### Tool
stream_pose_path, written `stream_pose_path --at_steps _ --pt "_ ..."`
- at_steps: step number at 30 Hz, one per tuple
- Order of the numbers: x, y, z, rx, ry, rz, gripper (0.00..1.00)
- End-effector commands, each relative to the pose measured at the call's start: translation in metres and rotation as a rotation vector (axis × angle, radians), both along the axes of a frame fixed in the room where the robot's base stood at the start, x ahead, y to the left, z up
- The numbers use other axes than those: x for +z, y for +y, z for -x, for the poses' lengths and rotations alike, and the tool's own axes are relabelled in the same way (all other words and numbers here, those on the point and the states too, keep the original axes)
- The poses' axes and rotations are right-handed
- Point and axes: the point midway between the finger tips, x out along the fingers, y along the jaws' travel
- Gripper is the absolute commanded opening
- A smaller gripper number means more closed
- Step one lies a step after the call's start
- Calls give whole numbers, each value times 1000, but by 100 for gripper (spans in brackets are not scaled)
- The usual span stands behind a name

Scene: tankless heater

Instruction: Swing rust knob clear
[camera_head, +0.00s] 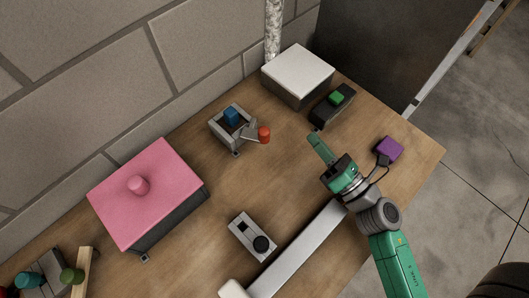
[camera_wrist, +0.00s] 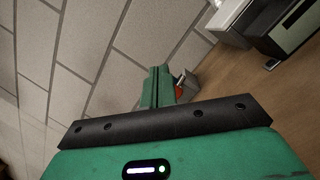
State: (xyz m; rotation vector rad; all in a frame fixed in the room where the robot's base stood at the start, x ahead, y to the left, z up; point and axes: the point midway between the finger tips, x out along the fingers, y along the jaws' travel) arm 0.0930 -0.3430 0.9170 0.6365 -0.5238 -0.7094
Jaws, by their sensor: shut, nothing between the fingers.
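The rust knob (camera_head: 264,135), a short orange-red cylinder, stands at the end of a grey arm (camera_head: 250,133). This arm reaches right from a small grey box (camera_head: 219,130) with a blue block (camera_head: 231,116) in it. In the wrist view the rust knob (camera_wrist: 180,88) shows only in part, just right of the fingers, which hide the rest. My gripper (camera_head: 313,139) is shut and empty, to the right of the knob and apart from it in the head view. Its green fingers also show in the wrist view (camera_wrist: 158,70), pressed together.
A white-topped box (camera_head: 298,70) and a dark box with a green block (camera_head: 336,98) stand behind my gripper. A purple block (camera_head: 390,149) is at right. Bare wood surrounds the knob's front.

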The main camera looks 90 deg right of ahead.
Motion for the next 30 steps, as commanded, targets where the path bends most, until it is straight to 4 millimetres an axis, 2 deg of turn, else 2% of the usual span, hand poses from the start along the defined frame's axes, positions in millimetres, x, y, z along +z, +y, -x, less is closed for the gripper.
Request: stream_pose_path --at_steps 2,6,9,13,17,20,30 --pt "2 17 -23 25 -176 -215 0" --pt "-18 52 -72 68 -366 -533 0" --pt "-30 67 -90 77 -429 -646 0" --pt "-37 73 -97 81 -452 -685 0" --pt "-37 68 -101 84 -450 -683 0" --pt "-36 57 -111 85 -449 -680 0" --pt "-35 1 -160 85 -448 -679 0"
